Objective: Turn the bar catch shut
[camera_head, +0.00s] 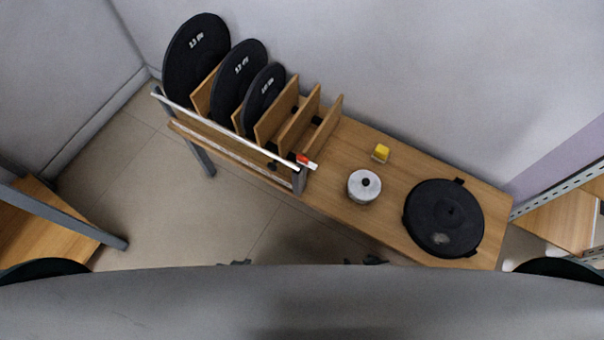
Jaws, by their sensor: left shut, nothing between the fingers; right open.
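A long white bar (225,127) runs along the front of a wooden rack, from its far left end to a grey post (299,180) at its right. A red piece (303,159) sits near the bar's right end, above the post. I cannot tell whether the catch there is engaged. Only the dark tips of my grippers show above the edge of my own body at the bottom. My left gripper (235,262) is shut and empty. My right gripper (366,261) is open. Both are well below and apart from the bar.
Black discs (197,58) stand between wooden dividers (297,125) behind the bar. On the bench (345,150) to the right are a yellow block (381,152), a silver round weight (364,186) and a black round pad (444,217). The floor (215,225) in front is clear.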

